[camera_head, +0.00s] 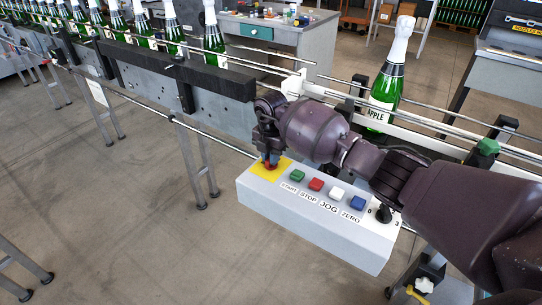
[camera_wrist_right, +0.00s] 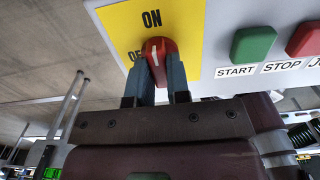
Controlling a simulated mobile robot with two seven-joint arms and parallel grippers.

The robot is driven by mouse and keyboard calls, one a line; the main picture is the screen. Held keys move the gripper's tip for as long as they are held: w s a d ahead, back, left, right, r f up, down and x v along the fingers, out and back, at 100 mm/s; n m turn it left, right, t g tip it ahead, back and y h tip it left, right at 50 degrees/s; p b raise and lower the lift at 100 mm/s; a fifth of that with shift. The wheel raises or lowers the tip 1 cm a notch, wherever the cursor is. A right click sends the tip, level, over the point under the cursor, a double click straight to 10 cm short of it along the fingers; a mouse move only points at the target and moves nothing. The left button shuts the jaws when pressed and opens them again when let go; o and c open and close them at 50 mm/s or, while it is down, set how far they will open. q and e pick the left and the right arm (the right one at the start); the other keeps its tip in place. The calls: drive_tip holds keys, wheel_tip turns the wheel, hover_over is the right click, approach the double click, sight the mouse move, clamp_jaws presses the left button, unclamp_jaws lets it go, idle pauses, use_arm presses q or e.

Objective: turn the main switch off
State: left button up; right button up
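The main switch is a red rotary knob (camera_wrist_right: 158,48) on a yellow plate (camera_wrist_right: 118,20) at the left end of the white control box (camera_head: 318,230). In the right wrist view its white mark points up toward the word ON; the OFF label, to the left, is partly covered by the gripper. My right gripper (camera_wrist_right: 160,72) has one finger on each side of the knob and appears closed on it. In the head view the right gripper (camera_head: 270,163) reaches the knob from above, covering part of it. My left gripper is not in view.
Green START (camera_head: 297,176), red STOP (camera_head: 317,184), white JOG (camera_head: 337,193) and blue ZERO (camera_head: 358,203) buttons line the box, with a black selector knob (camera_head: 383,213) at the right. A conveyor with foil-topped bottles (camera_head: 385,85) runs behind. Floor in front is clear.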

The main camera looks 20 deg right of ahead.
clamp_jaws()
drive_tip(key=n, duration=0.4)
drive_tip(key=shift+d+n, duration=0.1)
drive_tip(key=shift+n, duration=0.2)
drive_tip(key=n, duration=0.3)
drive_tip(key=shift+n, duration=0.4)
drive_tip(key=n+b, duration=0.1)
drive_tip(key=n, duration=0.4)
drive_tip(key=shift+f, duration=0.1)
drive_tip(key=n+b, duration=0.1)
drive_tip(key=n, duration=0.1)
drive_tip(key=shift+n, duration=1.3)
